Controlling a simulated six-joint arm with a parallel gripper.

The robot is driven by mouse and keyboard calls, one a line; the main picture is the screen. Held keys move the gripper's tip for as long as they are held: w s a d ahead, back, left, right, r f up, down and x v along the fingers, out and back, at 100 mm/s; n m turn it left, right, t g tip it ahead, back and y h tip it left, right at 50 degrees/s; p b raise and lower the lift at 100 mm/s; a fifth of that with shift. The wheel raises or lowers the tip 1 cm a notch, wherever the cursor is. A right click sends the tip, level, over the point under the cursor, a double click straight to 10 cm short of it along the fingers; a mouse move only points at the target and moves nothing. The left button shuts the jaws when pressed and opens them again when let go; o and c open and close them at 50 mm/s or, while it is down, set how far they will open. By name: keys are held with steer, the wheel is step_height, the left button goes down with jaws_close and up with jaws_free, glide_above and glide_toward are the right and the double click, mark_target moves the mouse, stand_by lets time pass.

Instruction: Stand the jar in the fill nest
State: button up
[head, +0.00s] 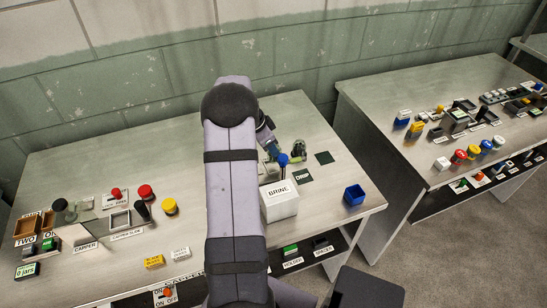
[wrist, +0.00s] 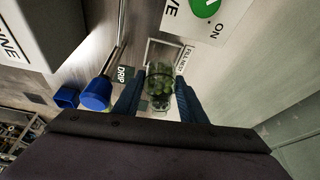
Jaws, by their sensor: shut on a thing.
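The jar (wrist: 160,76) is clear with green pieces inside. In the wrist view it sits between the two blue fingers of my gripper (wrist: 158,88), which is shut on it. The fill nest (wrist: 168,48) shows as a pale square frame beside its label, directly beyond the jar in the wrist view. The jar overlaps the frame's near part; I cannot tell whether its base is above the nest or inside it. In the head view my arm hides most of the gripper and jar.
A white BRINE box (head: 279,203) and a blue-knobbed lever (head: 283,160) stand close to my gripper. The blue knob (wrist: 96,93) is left of the fingers in the wrist view. A dark square pad (head: 324,157) and a blue bin (head: 355,195) lie to the right.

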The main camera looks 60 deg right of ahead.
steer(key=shift+f+p, duration=0.5)
steer(key=shift+f, duration=1.3)
steer(key=shift+f+b, duration=0.3)
steer(key=shift+b, duration=0.2)
